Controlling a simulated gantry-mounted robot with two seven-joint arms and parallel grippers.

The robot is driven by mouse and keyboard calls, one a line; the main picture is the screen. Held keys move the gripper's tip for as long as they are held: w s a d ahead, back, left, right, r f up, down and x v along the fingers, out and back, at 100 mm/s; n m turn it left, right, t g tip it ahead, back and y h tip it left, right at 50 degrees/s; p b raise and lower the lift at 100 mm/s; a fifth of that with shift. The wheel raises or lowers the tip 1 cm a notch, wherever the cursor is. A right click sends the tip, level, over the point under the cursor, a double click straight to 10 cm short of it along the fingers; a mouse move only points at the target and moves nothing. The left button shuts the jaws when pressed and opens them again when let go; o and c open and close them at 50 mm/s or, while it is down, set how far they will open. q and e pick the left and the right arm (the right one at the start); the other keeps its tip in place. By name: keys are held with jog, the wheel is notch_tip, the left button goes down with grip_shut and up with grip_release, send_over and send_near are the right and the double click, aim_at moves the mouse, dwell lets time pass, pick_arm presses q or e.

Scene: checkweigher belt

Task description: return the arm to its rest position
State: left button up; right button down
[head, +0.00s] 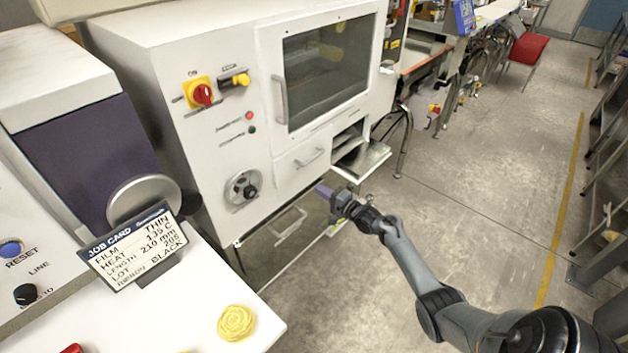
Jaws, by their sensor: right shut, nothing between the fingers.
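My right gripper (325,191) is at the end of my right arm, which comes in from the lower right corner. It is shut and empty, in the air in front of the lower right part of the white machine cabinet (215,60). An open slot with a tray-like flap (362,160) is just above and to the right of the gripper in the picture. Whether the gripper touches anything there cannot be told. My left gripper is not in view.
A job card (138,243) stands on the white worktop (200,285) at the lower left, with a yellow coiled item (236,323) near the worktop's edge. The cabinet has a red rotary switch (203,94) and a dial (243,189). Open concrete floor (490,190) lies to the right.

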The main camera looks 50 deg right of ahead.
jog(key=s+a+f+n+g+y, duration=0.3)
jog(key=s+a+f, duration=0.8)
jog(key=a+f, duration=0.3)
jog(key=s+a+r+n+g, duration=0.2)
jog(key=s+a+n+g, duration=0.15)
jog(key=a, duration=0.75)
jog(key=s+a+r+n+g, duration=0.15)
jog(key=s+a+n, duration=0.3)
jog(key=a, duration=0.55)
jog(key=s+a+r+n+g+h, duration=0.1)
jog(key=s+a+r+n+g, duration=0.3)
jog(key=s+r+n+g, duration=0.5)
notch_tip(320, 180, up, 39)
jog(key=s+n+t+p, duration=0.1)
jog(key=s+t+p, duration=0.1)
jog(key=p, duration=3.6)
jog(key=shift+a+t, duration=0.2)
jog(key=shift+t, duration=0.1)
